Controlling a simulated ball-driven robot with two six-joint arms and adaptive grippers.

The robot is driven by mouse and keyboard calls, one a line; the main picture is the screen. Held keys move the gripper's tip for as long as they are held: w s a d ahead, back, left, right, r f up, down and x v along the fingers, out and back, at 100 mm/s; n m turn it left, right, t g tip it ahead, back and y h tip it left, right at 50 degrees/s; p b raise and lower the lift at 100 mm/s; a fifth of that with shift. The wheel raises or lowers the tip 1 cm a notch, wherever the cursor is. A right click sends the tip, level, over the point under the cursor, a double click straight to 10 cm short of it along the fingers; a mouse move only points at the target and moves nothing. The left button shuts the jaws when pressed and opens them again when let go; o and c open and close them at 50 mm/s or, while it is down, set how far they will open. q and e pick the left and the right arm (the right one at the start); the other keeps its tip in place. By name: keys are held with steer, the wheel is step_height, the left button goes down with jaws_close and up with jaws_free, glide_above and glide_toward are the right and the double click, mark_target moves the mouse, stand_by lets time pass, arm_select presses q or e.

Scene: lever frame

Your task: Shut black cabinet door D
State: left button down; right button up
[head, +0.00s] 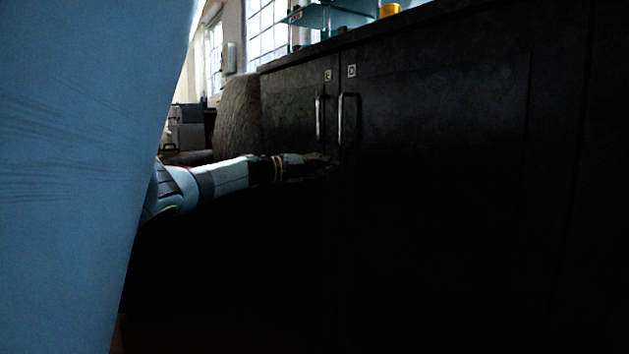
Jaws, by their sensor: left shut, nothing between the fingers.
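The black cabinet door D (440,150) fills the middle right of the head view. Its small label D (351,71) is near the upper left corner, with a vertical metal handle (342,120) below it. The door looks flush with the cabinet front, though the shadow is deep. My left gripper (333,165) is shut and empty, just below the handles at the door's left edge. I cannot tell whether it touches the door. My right gripper is not in view.
A neighbouring black door (290,105) with its own handle (319,118) is left of door D. A countertop (400,33) runs above, with a glass shelf (335,14) and a yellow object (389,10). A large blue surface (80,170) blocks the left side. The lower area is very dark.

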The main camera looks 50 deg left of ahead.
arm_select(q)
steer(key=s+a, duration=0.6)
steer(key=a, duration=0.2)
steer(key=shift+s+b, duration=0.3)
